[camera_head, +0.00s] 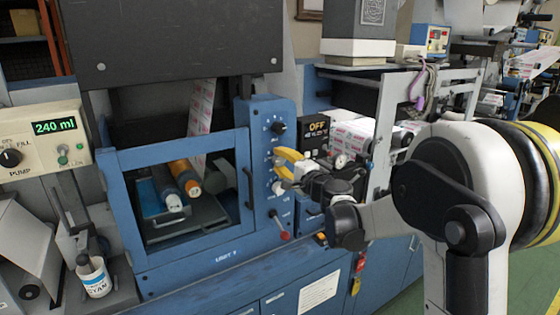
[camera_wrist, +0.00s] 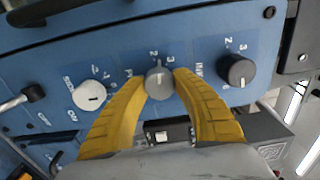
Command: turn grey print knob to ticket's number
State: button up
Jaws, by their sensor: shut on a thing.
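The grey print knob (camera_wrist: 159,83) sits on the blue panel in the middle of the wrist view, with small printed numbers such as 2 and 3 around its upper edge. My gripper (camera_wrist: 158,80) has its two yellow fingers closed on either side of this knob. The exact number the knob points at is too small to tell. In the head view my gripper (camera_head: 286,164) reaches the narrow blue control panel (camera_head: 262,150) and hides the knob. A white sheet (camera_head: 319,290) is on the cabinet front low down; its writing is unreadable, and I cannot tell if it is the ticket.
A black knob (camera_wrist: 237,70) is right of the grey one and a pale knob (camera_wrist: 89,95) is left, both close to my fingers. A red-ended lever (camera_head: 282,236) sticks out below.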

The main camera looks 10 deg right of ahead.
dwell(0.4)
jog(key=o, duration=1.2)
jog(key=v, duration=1.2)
